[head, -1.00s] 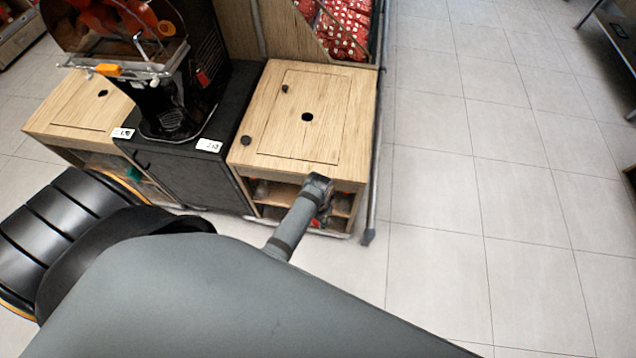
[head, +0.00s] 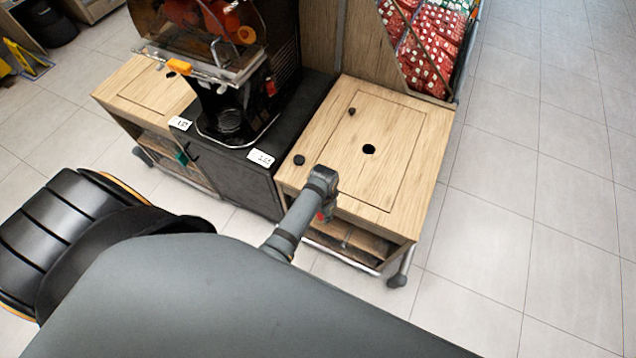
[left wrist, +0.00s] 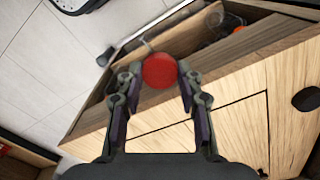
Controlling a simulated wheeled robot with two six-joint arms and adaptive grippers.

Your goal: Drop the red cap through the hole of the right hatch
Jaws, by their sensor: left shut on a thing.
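The red cap (left wrist: 159,70) is round and sits between the fingertips of my left gripper (left wrist: 158,85) in the left wrist view. The gripper is shut on it. In the head view my left gripper (head: 326,205) is at the front edge of the right cabinet, with a bit of red showing by it. The right hatch (head: 392,185) is a wooden panel in the cabinet top. Its dark round hole (head: 369,149) lies behind and to the right of the gripper, apart from it. The hole also shows at the right edge of the left wrist view (left wrist: 306,98). My right gripper is not seen.
The orange juicer (head: 230,115) stands on a black cabinet left of the hatch. A left wooden cabinet (head: 135,95) also has a hatch. Red net bags (head: 420,60) are behind. Floor is clear at right.

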